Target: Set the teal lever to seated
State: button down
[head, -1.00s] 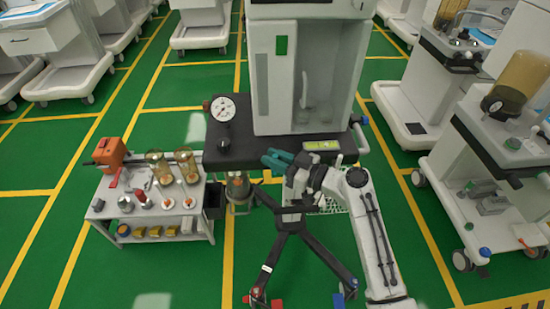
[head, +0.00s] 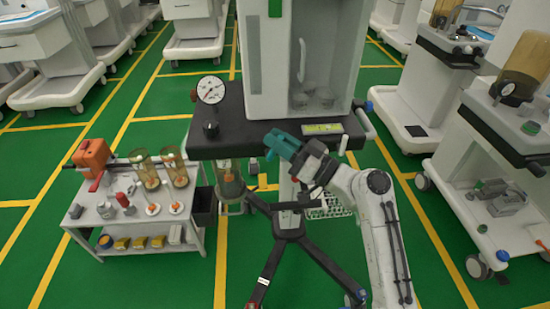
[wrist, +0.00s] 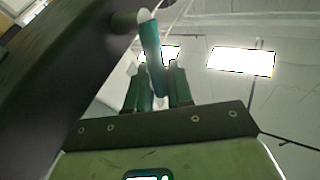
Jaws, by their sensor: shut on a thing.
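The teal lever (wrist: 152,50) shows in the wrist view as a slim teal bar with a pale tip, rising from between my gripper's fingers to a dark rounded part at the top. My gripper (wrist: 158,88) has green fingers on either side of the lever's lower end and is shut on it. In the head view my gripper (head: 283,144) is at the front edge of the middle cart's black worktop (head: 245,137). There the lever cannot be told apart from the teal fingers. The lever's setting marks are not visible.
A pressure gauge (head: 211,89) and a black knob (head: 211,130) stand on the worktop's left side. A glass canister (head: 229,180) hangs below. A small table (head: 90,222) with an orange device (head: 91,155) is at left. Another cart (head: 500,150) stands at right, with green floor between.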

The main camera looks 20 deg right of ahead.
jog(key=f+m+t+h+b, duration=0.1)
jog(key=m+t+b, duration=0.1)
jog(key=b, duration=0.4)
jog(key=d+f+m+t+h+b, duration=0.1)
jog(key=m+t+b, duration=0.2)
jog(key=b, duration=0.4)
jog(key=s+d+m+t+b, duration=0.1)
jog(key=m+t+b, duration=0.1)
jog(key=b, duration=0.5)
jog(key=shift+d+f+m+t+h, duration=0.3)
jog(key=shift+f+m+h, duration=0.1)
jog(key=shift+m, duration=0.3)
jog(key=shift+d+r+m+t+h+b, duration=0.1)
jog(key=shift+m+t+h+b, duration=0.55)
jog(key=shift+b, duration=0.3)
jog(key=c, duration=1.2)
grip_release()
jog(key=shift+o, duration=0.2)
jog(key=shift+w+r, duration=0.1)
